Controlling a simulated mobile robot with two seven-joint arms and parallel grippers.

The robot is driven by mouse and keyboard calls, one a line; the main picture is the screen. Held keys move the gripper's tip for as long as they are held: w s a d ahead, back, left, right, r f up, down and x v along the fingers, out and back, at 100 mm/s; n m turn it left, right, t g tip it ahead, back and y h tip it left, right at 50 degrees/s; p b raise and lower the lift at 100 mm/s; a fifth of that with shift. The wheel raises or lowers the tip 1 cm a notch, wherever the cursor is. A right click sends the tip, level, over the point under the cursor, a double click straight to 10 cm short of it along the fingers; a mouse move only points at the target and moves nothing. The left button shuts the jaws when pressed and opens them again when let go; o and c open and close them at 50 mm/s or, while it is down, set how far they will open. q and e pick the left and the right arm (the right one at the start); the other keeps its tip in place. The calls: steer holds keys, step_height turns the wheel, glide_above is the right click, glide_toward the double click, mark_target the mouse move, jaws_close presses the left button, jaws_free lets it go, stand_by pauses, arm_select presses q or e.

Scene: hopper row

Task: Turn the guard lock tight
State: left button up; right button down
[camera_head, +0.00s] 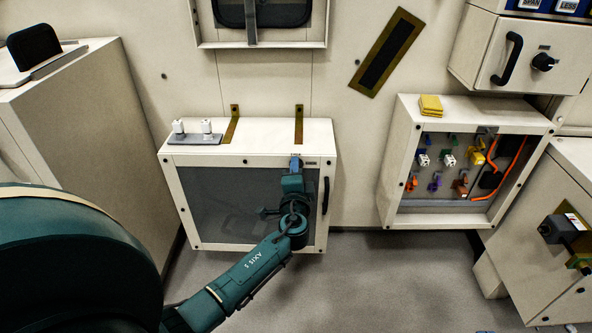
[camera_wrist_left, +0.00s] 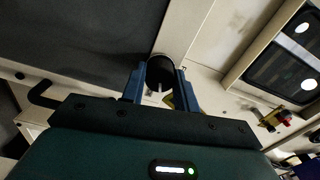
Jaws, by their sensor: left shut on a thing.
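The guard lock (camera_wrist_left: 160,71) shows in the left wrist view as a dark round knob on the pale frame beside a dark panel. My left gripper (camera_wrist_left: 160,88) has one blue finger on each side of it and is shut on it. In the head view my left gripper (camera_head: 295,164) is at the upper right of the guard door's frame (camera_head: 215,160), and it hides the lock there. The guard's dark window (camera_head: 225,195) is partly covered by my left arm. The knob's exact angle cannot be told. My right gripper is not in view.
A black door handle (camera_head: 325,195) stands just right of my left wrist. White fittings on a grey plate (camera_head: 190,138) sit on the cabinet top. An open box with coloured fittings (camera_head: 400,103) is to the right. Floor between the cabinets is clear.

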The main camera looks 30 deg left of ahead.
arm_select(q)
steer(key=shift+r+m+p, duration=0.1)
steer(key=shift+m+p, duration=0.5)
steer(key=shift+m, duration=1.5)
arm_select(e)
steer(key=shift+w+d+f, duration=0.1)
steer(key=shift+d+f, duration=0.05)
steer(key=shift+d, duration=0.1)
arm_select(q)
steer(key=shift+w, duration=0.1)
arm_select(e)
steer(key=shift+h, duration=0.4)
arm_select(q)
steer(key=o, duration=1)
steer(key=shift+p+v, duration=0.95)
steer(key=shift+v, duration=5.65)
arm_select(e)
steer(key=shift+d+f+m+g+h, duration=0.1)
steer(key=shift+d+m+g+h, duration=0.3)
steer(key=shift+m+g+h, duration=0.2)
